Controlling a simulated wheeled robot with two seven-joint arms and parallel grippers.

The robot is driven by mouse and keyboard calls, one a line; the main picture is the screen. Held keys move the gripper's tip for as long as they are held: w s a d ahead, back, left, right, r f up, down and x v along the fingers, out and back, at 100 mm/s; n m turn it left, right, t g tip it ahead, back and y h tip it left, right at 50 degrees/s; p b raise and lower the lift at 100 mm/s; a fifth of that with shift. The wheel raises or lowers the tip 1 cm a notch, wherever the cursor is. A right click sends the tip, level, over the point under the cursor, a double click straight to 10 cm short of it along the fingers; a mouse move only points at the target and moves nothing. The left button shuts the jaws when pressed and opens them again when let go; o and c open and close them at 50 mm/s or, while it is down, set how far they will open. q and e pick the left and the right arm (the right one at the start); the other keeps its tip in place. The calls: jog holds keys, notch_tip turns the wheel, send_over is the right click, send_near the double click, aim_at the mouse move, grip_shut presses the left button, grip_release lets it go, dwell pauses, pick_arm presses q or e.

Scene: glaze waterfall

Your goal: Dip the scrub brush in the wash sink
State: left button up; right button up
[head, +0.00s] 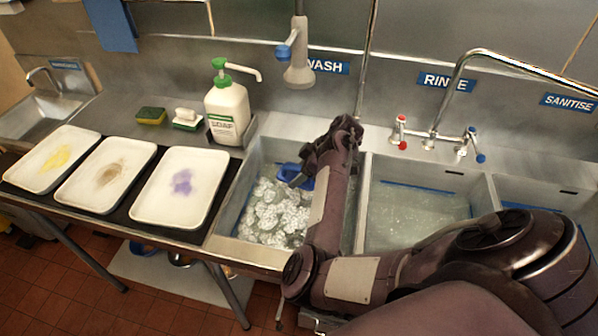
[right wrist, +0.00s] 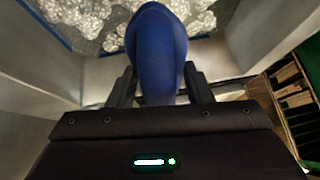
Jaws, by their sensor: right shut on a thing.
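The scrub brush (right wrist: 156,50) shows as a blue handle between the fingers of my right gripper (right wrist: 158,85) in the right wrist view. In the head view a blue part of the brush (head: 290,173) shows beside my right gripper (head: 322,165). The right gripper is shut on the brush, over the wash sink (head: 232,192). The sink holds water with white foam (head: 272,215); foam also shows beyond the brush in the right wrist view (right wrist: 85,22). The brush's bristle end is hidden, so I cannot tell whether it touches the water. My left gripper is not in view.
The rinse sink (head: 415,215) lies right of the wash sink, partly behind my right arm. A tap (head: 297,65) hangs above the wash sink. A soap bottle (head: 228,105), two sponges (head: 150,116) and three stained trays (head: 205,163) stand to the left.

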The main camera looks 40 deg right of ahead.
notch_tip(320, 180, down, 13)
jog(key=b, duration=0.8)
jog(key=shift+r, duration=0.1)
dwell(0.8)
notch_tip(320, 180, up, 20)
jog(key=p, duration=1.8)
jog(key=shift+r, duration=0.15)
